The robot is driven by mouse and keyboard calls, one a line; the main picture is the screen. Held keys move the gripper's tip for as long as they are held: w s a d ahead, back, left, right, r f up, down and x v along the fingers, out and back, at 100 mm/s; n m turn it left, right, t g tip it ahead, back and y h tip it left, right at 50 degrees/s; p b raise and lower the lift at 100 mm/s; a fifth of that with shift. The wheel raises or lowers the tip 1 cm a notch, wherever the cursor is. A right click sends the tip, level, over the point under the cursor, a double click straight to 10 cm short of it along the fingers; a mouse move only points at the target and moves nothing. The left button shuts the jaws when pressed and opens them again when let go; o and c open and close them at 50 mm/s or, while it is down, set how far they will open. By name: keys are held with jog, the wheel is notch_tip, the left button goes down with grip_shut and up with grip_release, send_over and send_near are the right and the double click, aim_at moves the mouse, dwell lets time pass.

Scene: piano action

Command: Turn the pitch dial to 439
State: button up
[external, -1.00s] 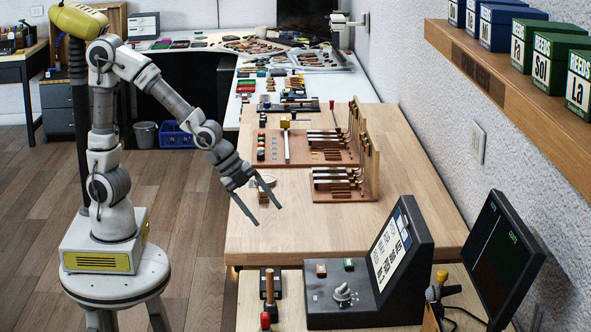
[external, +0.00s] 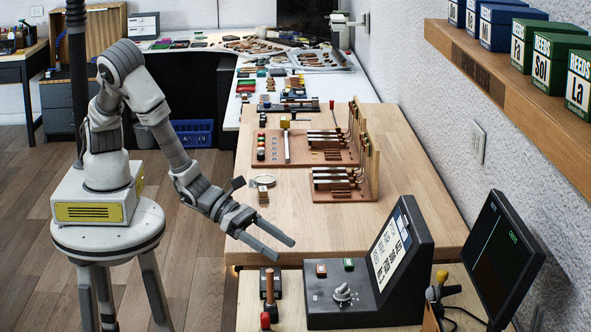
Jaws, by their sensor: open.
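The pitch dial (external: 343,292) is a light grey knob on the sloped base of a dark console (external: 372,301) at the lower right of the external view. Its pointer and any number it stands at are too small to read. My gripper (external: 285,248) is open and empty, with its two fingers pointing right. In the picture it shows above and to the left of the dial, over the front edge of the wooden bench. It is apart from the dial and the console.
The console's slanted panel (external: 391,253) and a dark monitor (external: 493,263) stand right of the dial. A wooden-handled tool (external: 270,290) stands left of the console. Piano action models (external: 340,185) sit farther back on the wooden bench (external: 295,222). A shelf (external: 500,80) holds labelled boxes.

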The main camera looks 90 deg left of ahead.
aim_at(340, 288)
jog(key=x, duration=1.7)
jog(key=shift+f, duration=0.15)
jog(key=shift+c, duration=0.3)
jog(key=shift+f, duration=0.1)
grip_shut()
